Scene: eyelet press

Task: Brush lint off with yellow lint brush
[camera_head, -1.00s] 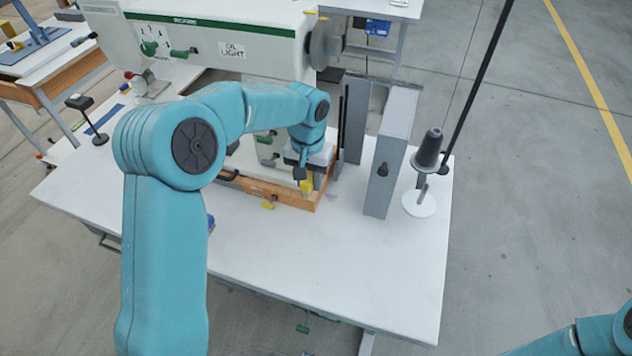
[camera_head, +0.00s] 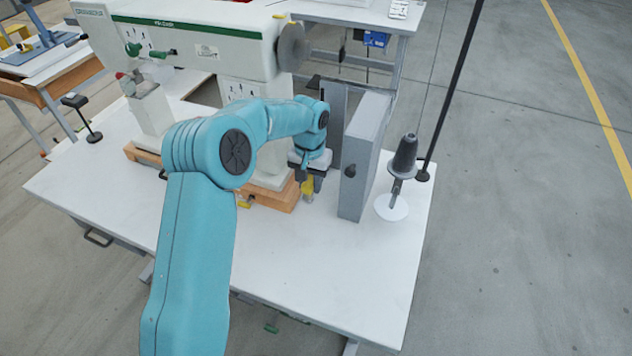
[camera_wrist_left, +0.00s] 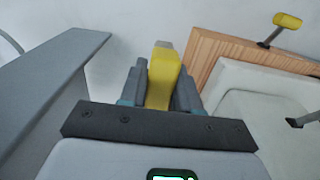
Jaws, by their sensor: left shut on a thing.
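The yellow lint brush (camera_head: 307,188) is in my left gripper (camera_head: 310,180), which is shut on it. In the left wrist view the brush (camera_wrist_left: 162,78) stands between the two grey fingers (camera_wrist_left: 161,85), with a grey end beyond the yellow part. In the head view the brush hangs down just right of the machine's wooden base, at or just above the white tabletop; I cannot tell if it touches. My right gripper is not in view. I cannot make out any lint on the table.
The white press machine (camera_head: 180,38) on its wooden base (camera_head: 276,197) stands left of the gripper. A grey upright panel (camera_head: 362,165) stands close on the right, then a thread cone (camera_head: 404,157) on its stand. The front of the white table (camera_head: 310,275) is clear.

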